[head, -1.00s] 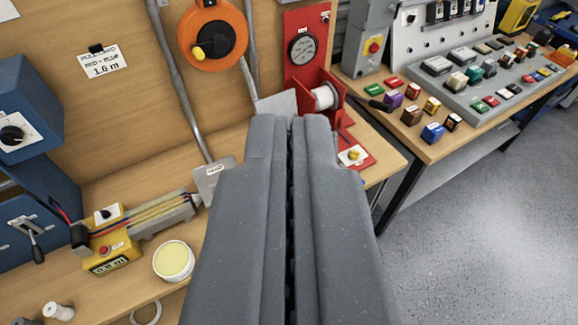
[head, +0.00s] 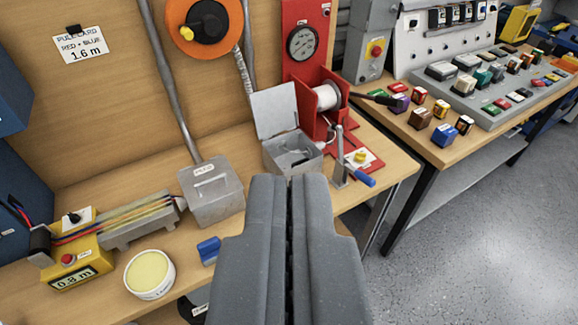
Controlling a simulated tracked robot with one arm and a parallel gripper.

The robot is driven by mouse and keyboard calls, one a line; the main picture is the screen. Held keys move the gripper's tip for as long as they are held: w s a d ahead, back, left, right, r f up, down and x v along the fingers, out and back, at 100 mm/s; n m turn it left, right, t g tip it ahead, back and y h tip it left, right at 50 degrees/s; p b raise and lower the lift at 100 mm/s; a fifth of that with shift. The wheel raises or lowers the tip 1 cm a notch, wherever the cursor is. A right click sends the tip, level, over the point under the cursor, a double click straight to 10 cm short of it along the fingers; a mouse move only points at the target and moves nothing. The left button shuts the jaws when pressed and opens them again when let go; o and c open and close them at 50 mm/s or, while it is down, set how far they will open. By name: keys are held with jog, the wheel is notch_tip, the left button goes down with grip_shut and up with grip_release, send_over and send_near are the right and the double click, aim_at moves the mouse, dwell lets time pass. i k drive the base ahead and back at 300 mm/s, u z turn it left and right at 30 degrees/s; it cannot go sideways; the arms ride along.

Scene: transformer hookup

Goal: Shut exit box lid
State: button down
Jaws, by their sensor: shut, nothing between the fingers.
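A grey metal box (head: 291,158), which appears to be the exit box, stands on the wooden bench in front of the red winch stand. Its lid (head: 274,110) is up, leaning back at the box's rear edge, and the inside shows open. No label on this box is readable. My gripper (head: 290,180) is shut and empty. In the picture its fingertips are just below the front of the open box; I cannot tell the gap in depth. The gripper may cover part of the bench in front of the box.
A second grey box (head: 212,192), closed and labelled, stands to the left.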

aim_at(275, 110)
jog(key=u, duration=0.05)
jog(key=k, duration=0.35)
jog(key=u, duration=0.65)
jog(key=i, duration=1.6)
jog(key=z, duration=0.8)
